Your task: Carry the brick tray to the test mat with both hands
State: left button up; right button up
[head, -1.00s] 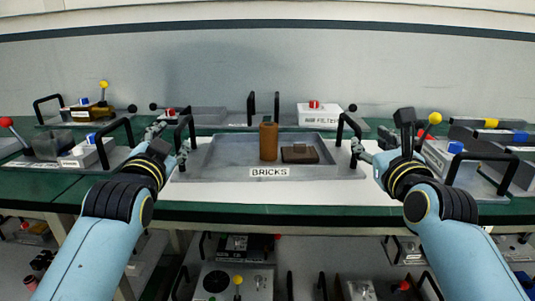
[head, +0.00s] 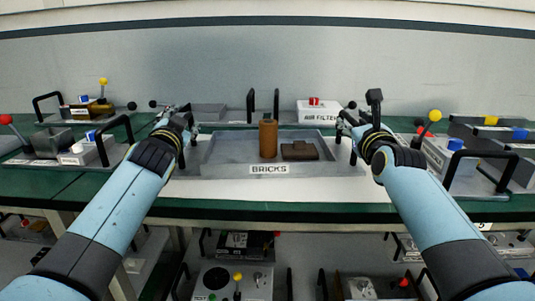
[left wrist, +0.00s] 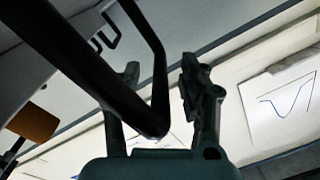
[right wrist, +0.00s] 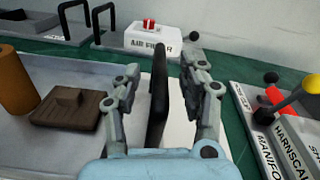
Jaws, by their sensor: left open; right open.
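The grey brick tray (head: 222,168), labelled BRICKS, sits level on a pale sheet (head: 330,190) on the green bench. It holds an upright brown cylinder (head: 268,138) and a flat dark brown brick (head: 300,151). My left gripper (head: 183,118) is open at the tray's left end; in the left wrist view a black handle (left wrist: 150,75) reaches between its fingers. My right gripper (head: 347,122) is open at the right end; in the right wrist view the tray's black handle (right wrist: 158,95) stands between its fingers. I cannot tell which surface is the test mat.
A white AIR FILTER box (head: 318,115) stands behind the tray at right. Other trays with black handles stand at far left (head: 70,150) and far right (head: 470,185). A yellow-knobbed lever (head: 434,116) rises near my right arm. A lower shelf holds more equipment.

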pick_arm(q)
jog(key=shift+w, duration=0.15)
pick_arm(e)
jog(key=shift+w, duration=0.15)
pick_arm(q)
grip_shut()
pick_arm(e)
grip_shut()
pick_arm(q)
jog(key=shift+r, duration=0.1)
pick_arm(e)
jog(key=shift+r, duration=0.1)
